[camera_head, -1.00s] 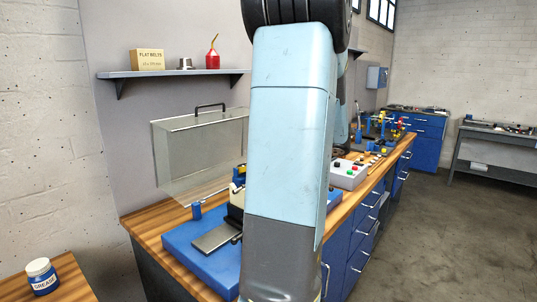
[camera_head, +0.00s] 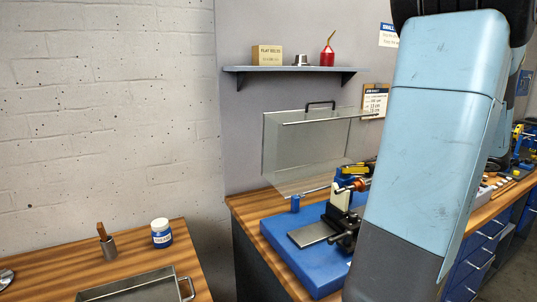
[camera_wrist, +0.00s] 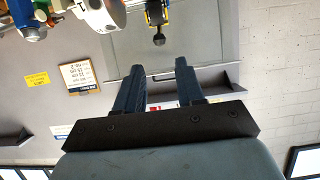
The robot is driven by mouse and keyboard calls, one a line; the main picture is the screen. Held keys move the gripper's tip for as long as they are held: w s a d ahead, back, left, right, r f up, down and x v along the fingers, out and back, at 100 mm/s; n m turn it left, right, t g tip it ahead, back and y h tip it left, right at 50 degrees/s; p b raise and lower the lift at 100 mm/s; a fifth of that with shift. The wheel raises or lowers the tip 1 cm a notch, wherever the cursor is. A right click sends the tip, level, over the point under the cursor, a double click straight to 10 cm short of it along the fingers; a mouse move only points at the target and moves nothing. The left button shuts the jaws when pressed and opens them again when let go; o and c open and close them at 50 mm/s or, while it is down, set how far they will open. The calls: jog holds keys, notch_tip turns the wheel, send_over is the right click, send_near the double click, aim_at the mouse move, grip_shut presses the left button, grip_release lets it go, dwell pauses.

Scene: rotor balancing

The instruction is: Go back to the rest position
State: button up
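My gripper (camera_wrist: 160,90) shows in the wrist view. Its two dark fingers stand apart with nothing between them, so it is open and empty. The wrist picture appears upside down. Part of the balancing machine shows past the fingertips at the top of that view. In the head view my light blue arm covers much of the right side, and my gripper is out of sight. The blue machine base (camera_head: 297,252) sits on the wooden bench with the rotor stand (camera_head: 348,205) on it, partly hidden behind my arm. The clear guard (camera_head: 305,150) stands behind it with its black handle.
A wall shelf (camera_head: 290,69) holds a flat belts box (camera_head: 267,55), a metal cup and a red oil can (camera_head: 328,56). At lower left, a wooden table (camera_head: 70,262) carries a grease jar (camera_head: 161,233), a brush in a holder (camera_head: 106,242) and a metal tray (camera_head: 140,290).

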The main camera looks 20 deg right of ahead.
jog(key=w+a+g+y, duration=0.1)
jog(key=a+g+y, duration=0.15)
jog(key=a, duration=0.95)
jog(key=w+a+g+y, duration=0.1)
jog(key=w+a+g, duration=0.15)
jog(key=a, duration=0.85)
jog(key=s+a+g+h, duration=0.1)
jog(key=s+a+h, duration=0.1)
jog(key=s+a, duration=0.4)
jog(key=s+a+m+g+h, duration=0.1)
jog(key=s+a+g+h, duration=0.1)
jog(key=s+a, duration=0.4)
jog(key=shift+s+a+f+h, duration=0.25)
jog(key=shift+a+f+h, duration=0.15)
jog(key=shift+a, duration=2.2)
jog(key=shift+d, duration=0.1)
